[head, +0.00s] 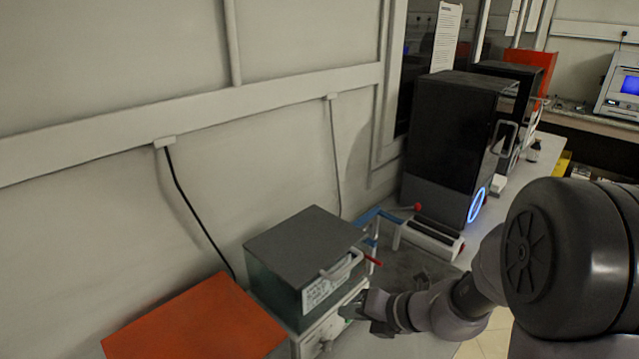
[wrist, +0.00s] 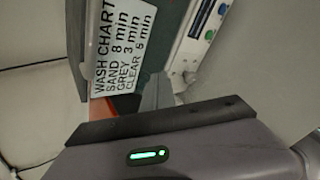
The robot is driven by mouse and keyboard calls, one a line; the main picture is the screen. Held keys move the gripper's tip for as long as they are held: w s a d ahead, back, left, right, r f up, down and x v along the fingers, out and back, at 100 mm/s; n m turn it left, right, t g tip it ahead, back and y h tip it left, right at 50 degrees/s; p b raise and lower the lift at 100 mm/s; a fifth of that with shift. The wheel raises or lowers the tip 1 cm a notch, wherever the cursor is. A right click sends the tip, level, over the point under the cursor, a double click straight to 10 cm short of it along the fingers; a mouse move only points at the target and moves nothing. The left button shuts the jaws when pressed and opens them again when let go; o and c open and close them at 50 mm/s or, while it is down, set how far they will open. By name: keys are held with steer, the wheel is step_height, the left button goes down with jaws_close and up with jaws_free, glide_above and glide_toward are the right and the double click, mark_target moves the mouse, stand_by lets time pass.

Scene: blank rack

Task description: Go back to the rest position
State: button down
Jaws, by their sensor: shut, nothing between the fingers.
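My gripper (head: 350,309) is at the lower middle of the head view, just right of the front of a box-shaped washer with a dark grey lid (head: 305,243). The fingers are shut with nothing seen between them; their tips are small and partly dark. In the wrist view the washer's white wash chart label (wrist: 122,45) is close and tilted, with a control panel (wrist: 200,38) beside it. I cannot tell whether the gripper touches the washer. The gripper's dark body fills the bottom of the wrist view.
An orange-red panel (head: 195,322) lies left of the washer. A blue and white frame (head: 372,226) and a red-tipped lever stand behind it. A tall black machine (head: 450,140) with a glowing blue ring stands farther back on the bench. The wall runs along the left.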

steer(key=s+a+r+n+g, duration=0.2)
steer(key=s+a+r+n, duration=0.2)
steer(key=s+r+n, duration=0.85)
steer(key=s+d+r+n+h, duration=0.1)
steer(key=s+n, duration=0.4)
steer(key=n, duration=0.5)
steer(key=s+d+r+n+t+h, duration=0.1)
steer(key=s+d+n+h, duration=0.3)
steer(key=n, duration=0.7)
steer(key=shift+s+d+r+h, duration=0.25)
steer(key=shift+s+d, duration=0.3)
steer(key=shift+d, duration=0.3)
